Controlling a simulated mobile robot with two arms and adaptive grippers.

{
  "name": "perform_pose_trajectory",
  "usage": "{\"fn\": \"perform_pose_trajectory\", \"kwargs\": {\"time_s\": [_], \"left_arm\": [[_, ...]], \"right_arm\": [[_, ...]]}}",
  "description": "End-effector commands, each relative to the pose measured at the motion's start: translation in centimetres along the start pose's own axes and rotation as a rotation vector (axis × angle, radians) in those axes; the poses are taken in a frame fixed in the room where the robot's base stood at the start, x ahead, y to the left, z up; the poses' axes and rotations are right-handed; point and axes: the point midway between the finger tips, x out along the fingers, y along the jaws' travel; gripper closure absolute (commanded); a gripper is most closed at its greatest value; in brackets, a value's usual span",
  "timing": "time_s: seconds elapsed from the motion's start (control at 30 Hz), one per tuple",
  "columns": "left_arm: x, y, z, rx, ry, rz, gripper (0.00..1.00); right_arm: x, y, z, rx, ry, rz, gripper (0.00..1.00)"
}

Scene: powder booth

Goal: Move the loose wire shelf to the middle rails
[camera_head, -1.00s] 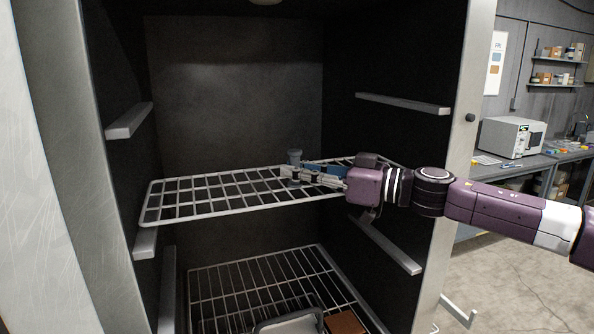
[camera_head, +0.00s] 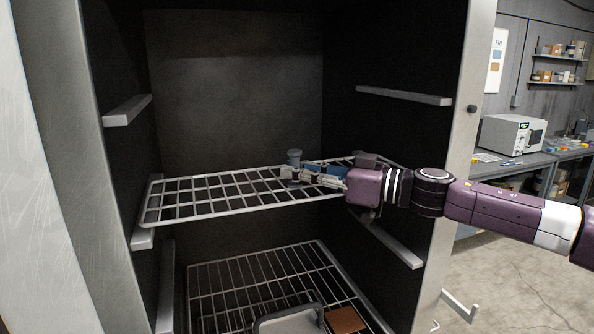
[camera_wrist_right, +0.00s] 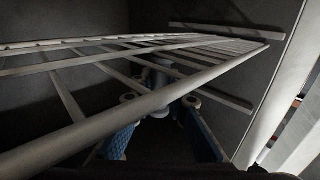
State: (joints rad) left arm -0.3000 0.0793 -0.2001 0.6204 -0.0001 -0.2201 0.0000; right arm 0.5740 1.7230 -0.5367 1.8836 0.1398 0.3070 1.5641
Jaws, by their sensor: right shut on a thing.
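The loose wire shelf (camera_head: 245,212) spans the cabinet, roughly level, at the height of the middle rails. Its left end is at or just above the left middle rail (camera_head: 143,238); I cannot tell if it touches. The right middle rail (camera_head: 393,245) shows below my wrist. My right gripper (camera_head: 293,176) is shut on the shelf, reaching in from the right. A small blue-grey knob-like piece (camera_head: 295,156) shows at its fingertips. In the right wrist view the shelf's thick edge bar (camera_wrist_right: 130,113) crosses above the fingers (camera_wrist_right: 160,118). My left gripper is not in view.
Upper rails are empty on the left (camera_head: 127,111) and right (camera_head: 405,96). A lower wire rack (camera_head: 225,282) holds a grey tray (camera_head: 290,322) with a handle and a brown piece (camera_head: 345,320). Cabinet side walls are close on both sides. A workbench (camera_head: 515,170) stands outside right.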

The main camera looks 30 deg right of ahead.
Motion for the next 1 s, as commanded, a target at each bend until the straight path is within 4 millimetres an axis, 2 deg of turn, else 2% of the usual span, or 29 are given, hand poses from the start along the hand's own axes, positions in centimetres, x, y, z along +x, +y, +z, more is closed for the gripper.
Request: {"fn": "perform_pose_trajectory", "kwargs": {"time_s": [0.53,0.57,0.7,1.0], "left_arm": [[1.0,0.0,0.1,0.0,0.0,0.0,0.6],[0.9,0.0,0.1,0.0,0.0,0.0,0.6],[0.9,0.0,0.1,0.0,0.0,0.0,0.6],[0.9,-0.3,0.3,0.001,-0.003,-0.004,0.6]], "right_arm": [[0.0,0.0,1.0,-0.002,0.002,0.0,1.0],[0.0,0.0,0.9,-0.002,0.002,0.0,0.83],[0.0,0.0,0.9,-0.001,0.001,0.0,0.67],[0.0,0.0,1.2,0.001,-0.002,0.0,0.65]]}}
